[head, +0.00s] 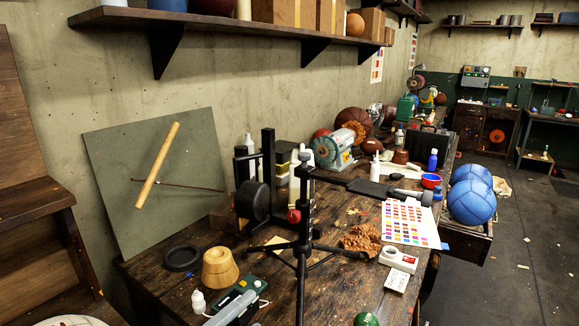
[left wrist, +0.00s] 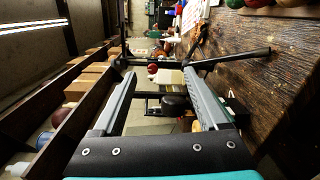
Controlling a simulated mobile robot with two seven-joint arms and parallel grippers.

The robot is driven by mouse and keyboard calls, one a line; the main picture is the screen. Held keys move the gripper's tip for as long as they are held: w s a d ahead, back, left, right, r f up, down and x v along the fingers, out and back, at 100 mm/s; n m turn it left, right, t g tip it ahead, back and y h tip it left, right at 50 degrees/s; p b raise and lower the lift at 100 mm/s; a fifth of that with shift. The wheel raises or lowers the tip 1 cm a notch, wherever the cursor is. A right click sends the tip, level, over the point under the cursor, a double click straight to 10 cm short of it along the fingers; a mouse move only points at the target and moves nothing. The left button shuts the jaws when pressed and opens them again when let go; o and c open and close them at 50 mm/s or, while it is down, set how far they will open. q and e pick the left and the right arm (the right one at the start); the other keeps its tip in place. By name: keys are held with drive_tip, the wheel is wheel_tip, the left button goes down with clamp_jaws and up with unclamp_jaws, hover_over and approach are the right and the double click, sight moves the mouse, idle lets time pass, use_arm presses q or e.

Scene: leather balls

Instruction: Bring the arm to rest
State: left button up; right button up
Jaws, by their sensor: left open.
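My left gripper (left wrist: 159,75) shows in the left wrist view, with its two grey fingers spread apart and nothing between them. The view is turned on its side, with the workbench at the right and the shelf at the left. Beyond the fingers are a black stand (left wrist: 230,60), a small red knob (left wrist: 152,69) and a dark round pad (left wrist: 175,103), all apart from the fingers as far as I can tell. I cannot make out either gripper in the head view. My right gripper is in neither view.
The cluttered wooden workbench (head: 175,262) carries a black tripod stand (head: 303,243), a wooden block (head: 220,268), a grinder (head: 335,148) and a colour chart (head: 408,222). A wall shelf (head: 210,24) overhangs it. Blue balls (head: 470,202) sit at the right. Floor (head: 520,255) is open there.

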use_arm(q)
drive_tip(key=s+d+f+m+g+y, duration=0.1)
drive_tip(key=s+f+m+g+y, duration=0.2)
drive_tip(key=s+f+m+g, duration=0.45)
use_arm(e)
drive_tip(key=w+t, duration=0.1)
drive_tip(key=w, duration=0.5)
use_arm(q)
drive_tip(key=s+a+f+m+g+y, duration=0.3)
drive_tip(key=s+a+f+m+y, duration=0.45)
drive_tip(key=s+a, duration=0.2)
wheel_tip(320, 180, down, 26)
drive_tip(key=s+g+b, duration=0.1)
drive_tip(key=s+b, duration=0.2)
drive_tip(key=b, duration=0.2)
drive_tip(key=s+a+f+g+b, duration=0.1)
drive_tip(key=s+a+f+b, duration=0.2)
drive_tip(key=s+f, duration=1.2)
wheel_tip(320, 180, down, 5)
drive_tip(key=shift+s+r+g+b, duration=0.2)
drive_tip(key=shift+s+g+b, duration=0.15)
drive_tip(key=shift+b, duration=0.45)
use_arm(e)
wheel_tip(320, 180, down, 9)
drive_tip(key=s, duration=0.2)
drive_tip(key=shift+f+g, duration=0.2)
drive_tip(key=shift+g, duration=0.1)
